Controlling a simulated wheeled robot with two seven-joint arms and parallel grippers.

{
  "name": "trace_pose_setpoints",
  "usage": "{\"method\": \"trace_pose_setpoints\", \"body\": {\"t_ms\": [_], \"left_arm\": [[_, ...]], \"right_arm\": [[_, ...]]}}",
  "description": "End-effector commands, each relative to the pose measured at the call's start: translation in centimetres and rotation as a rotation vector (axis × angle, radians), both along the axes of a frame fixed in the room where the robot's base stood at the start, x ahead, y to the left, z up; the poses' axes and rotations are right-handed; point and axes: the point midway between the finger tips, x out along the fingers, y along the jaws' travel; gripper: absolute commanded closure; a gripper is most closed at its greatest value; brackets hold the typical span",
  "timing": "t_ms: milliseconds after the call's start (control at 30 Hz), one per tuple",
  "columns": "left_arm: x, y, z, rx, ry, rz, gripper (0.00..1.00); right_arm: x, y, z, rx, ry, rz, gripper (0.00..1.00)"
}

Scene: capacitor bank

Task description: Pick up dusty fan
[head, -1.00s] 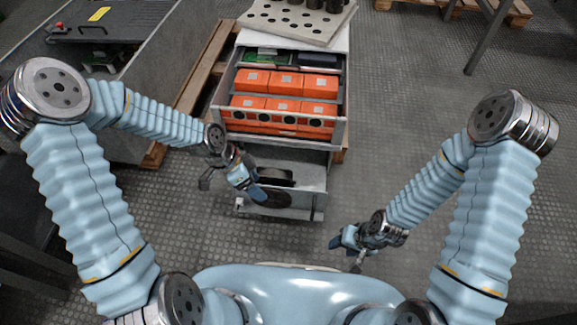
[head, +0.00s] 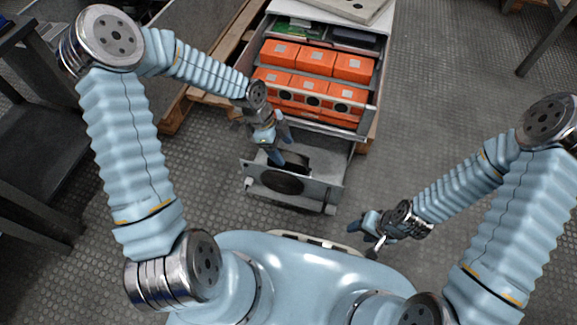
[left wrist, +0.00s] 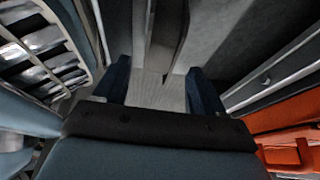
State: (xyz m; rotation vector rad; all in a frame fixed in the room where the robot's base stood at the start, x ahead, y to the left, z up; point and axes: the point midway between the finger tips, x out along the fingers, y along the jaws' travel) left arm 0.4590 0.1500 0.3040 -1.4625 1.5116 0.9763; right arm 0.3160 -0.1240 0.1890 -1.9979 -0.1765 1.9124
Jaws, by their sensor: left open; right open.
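A dark round fan shape (head: 277,182) shows at the front of the pulled-out bottom drawer (head: 325,186), with a black upright part (head: 296,161) just behind it. I cannot tell whether these are one fan; dust is too small to see. My left gripper (head: 281,145) is open, fingers pointing down, over the drawer's left part beside the black part. In the left wrist view its open fingers (left wrist: 160,85) have a grey surface and a thin upright edge (left wrist: 166,40) ahead, nothing gripped. My right gripper (head: 367,228) is open and empty, right of the drawer and apart from it.
Above the bottom drawer, an open drawer holds several orange boxes (head: 315,62), close to my left wrist. Green and dark parts (head: 300,27) lie behind them. A wooden pallet (head: 205,78) is at the left. The floor (head: 440,130) at right is clear.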

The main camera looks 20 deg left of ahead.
Motion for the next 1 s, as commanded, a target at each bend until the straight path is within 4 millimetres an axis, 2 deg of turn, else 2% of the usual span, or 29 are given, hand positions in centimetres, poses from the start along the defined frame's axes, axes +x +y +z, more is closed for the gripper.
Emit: {"method": "trace_pose_setpoints", "body": {"t_ms": [200,300,1000], "left_arm": [[-0.1,-1.7,-3.4,-0.001,0.003,-0.002,0.30],[-0.1,-2.0,-4.1,0.000,0.002,-0.001,0.30],[-0.1,-1.9,-4.6,0.000,0.001,0.000,0.30]], "right_arm": [[0.0,0.1,-1.2,0.002,0.002,0.002,0.49],[0.0,0.1,-1.3,0.003,0.002,0.002,0.49],[0.0,0.1,-1.7,0.003,0.002,0.002,0.49]]}}
